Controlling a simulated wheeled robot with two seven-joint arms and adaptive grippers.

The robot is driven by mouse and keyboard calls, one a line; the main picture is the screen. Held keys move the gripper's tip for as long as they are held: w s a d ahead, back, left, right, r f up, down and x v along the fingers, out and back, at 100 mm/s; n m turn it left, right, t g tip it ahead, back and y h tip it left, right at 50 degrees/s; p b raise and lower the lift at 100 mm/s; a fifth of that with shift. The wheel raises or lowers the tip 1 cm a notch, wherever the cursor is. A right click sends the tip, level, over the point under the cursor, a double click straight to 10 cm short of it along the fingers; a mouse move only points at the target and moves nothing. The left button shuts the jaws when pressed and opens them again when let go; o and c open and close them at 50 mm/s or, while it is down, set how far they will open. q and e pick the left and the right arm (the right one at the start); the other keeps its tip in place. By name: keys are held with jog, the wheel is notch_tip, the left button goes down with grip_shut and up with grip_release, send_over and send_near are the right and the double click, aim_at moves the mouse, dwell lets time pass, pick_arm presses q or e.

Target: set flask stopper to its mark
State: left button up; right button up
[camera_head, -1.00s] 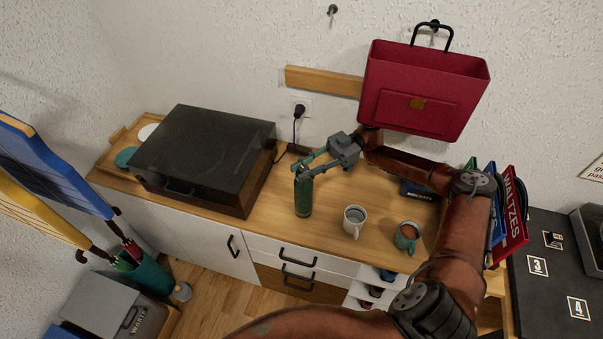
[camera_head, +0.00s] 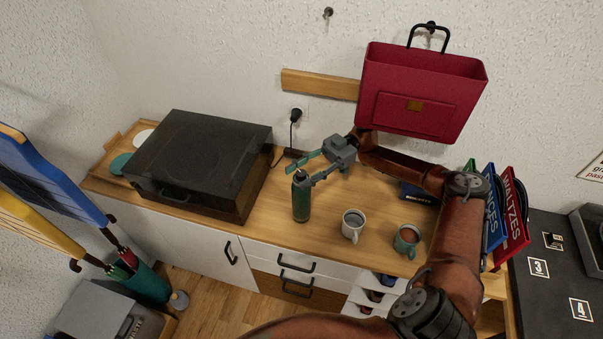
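The dark green flask (camera_head: 301,203) stands upright on the wooden cabinet top, to the right of the record player. Its dark stopper (camera_head: 300,174) shows at the top of the flask, though it is too small to tell how it is seated. My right gripper (camera_head: 299,175) is at the flask's top with its fingers spread, one on the far side of the stopper and one on the near side. I cannot tell whether either finger touches it. No mark for the stopper can be made out. My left gripper is not in view.
A white mug (camera_head: 353,226) and a teal mug (camera_head: 406,241) stand right of the flask. The black-lidded record player (camera_head: 195,160) is to its left. A red bag (camera_head: 420,92) hangs on the wall above my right arm. Books (camera_head: 511,222) stand at the right.

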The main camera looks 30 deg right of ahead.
jog(key=d, duration=0.7)
jog(key=shift+w+d, duration=0.25)
dwell(0.5)
